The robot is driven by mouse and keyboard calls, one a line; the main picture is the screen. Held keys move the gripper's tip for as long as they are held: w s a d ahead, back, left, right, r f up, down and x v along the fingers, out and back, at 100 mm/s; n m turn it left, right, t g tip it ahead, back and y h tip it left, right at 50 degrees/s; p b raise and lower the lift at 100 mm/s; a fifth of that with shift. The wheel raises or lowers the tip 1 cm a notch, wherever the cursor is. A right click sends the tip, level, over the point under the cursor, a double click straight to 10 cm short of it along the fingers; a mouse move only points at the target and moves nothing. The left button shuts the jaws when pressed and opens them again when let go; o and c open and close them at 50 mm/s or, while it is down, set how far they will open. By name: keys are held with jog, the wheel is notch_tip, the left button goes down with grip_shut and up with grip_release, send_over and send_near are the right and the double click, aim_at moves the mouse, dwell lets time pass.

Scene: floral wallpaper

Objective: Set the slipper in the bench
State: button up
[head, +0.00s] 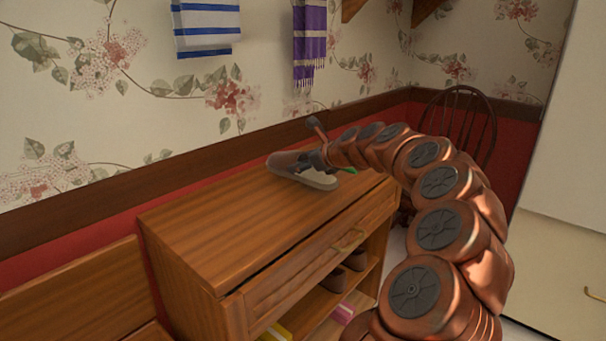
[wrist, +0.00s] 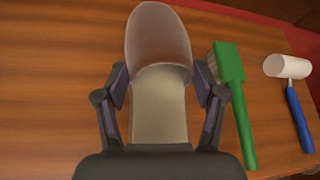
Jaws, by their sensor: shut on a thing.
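A brownish slipper (head: 300,172) with a pale insole is at the top of a wooden cabinet-like bench (head: 215,222). I cannot tell whether it rests on the top or hangs just above it. In the wrist view the slipper (wrist: 160,45) points away, its rounded toe at the upper edge. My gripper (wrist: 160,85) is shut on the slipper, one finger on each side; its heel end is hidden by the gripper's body. In the head view my gripper (head: 320,160) reaches in from the right. The bench has a drawer front with a brass handle and open shelves below.
A green brush (wrist: 235,100) lies close right of the slipper, with a blue-handled, white-headed tool (wrist: 290,68) beyond it. Dark shoes (head: 345,270) sit on the shelf. A lower wooden piece (head: 75,290) stands left. The bench top's left part is clear.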

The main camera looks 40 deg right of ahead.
aim_at(304, 172)
notch_tip(304, 172, down, 4)
jog(key=shift+a+r+b, duration=0.1)
jog(key=shift+r+b, duration=0.15)
jog(key=shift+b, duration=0.15)
jog(key=shift+r, duration=0.1)
jog(key=o, duration=1.2)
